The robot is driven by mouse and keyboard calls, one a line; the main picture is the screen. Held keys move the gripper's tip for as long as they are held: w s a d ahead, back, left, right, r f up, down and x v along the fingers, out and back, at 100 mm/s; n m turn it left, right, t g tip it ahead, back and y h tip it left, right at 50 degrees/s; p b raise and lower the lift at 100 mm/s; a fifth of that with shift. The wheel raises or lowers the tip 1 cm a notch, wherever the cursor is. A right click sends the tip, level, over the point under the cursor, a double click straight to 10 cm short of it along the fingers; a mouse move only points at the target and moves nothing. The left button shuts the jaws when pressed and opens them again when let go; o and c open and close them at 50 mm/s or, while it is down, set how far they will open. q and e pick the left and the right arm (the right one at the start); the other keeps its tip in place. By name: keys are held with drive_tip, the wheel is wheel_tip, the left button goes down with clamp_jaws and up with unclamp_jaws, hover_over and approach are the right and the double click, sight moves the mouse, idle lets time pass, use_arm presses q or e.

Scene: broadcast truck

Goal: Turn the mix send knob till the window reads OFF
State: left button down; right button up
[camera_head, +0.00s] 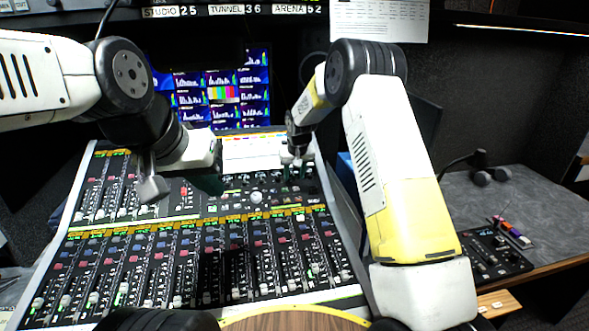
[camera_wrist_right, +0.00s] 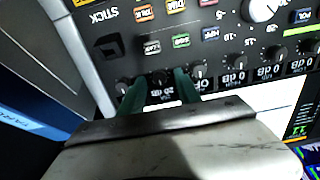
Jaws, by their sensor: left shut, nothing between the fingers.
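A row of small dark knobs with readout windows runs along the console's upper part. In the right wrist view they appear upside down; no label there clearly marks the mix send knob. My right gripper (camera_wrist_right: 160,84) is open, its green fingers on either side of one dark knob (camera_wrist_right: 160,75). The window (camera_wrist_right: 164,90) between the fingers seems to read 20 dB, partly hidden. The window to its right seems to start with OF. In the head view my right gripper (camera_head: 295,172) points down at the console's upper right. My left gripper (camera_head: 152,190) is shut and empty above the console's upper left.
The mixing console (camera_head: 190,236) has many faders and buttons. A large white knob (camera_wrist_right: 262,8) sits near the small knobs. Monitors (camera_head: 215,88) stand behind. A side desk (camera_head: 520,215) at the right holds a small control box (camera_head: 490,254) and a headset (camera_head: 482,170).

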clamp_jaws()
drive_tip(key=shift+n, duration=0.3)
drive_tip(key=n, duration=1.1)
drive_tip(key=shift+s, duration=0.15)
idle(0.5)
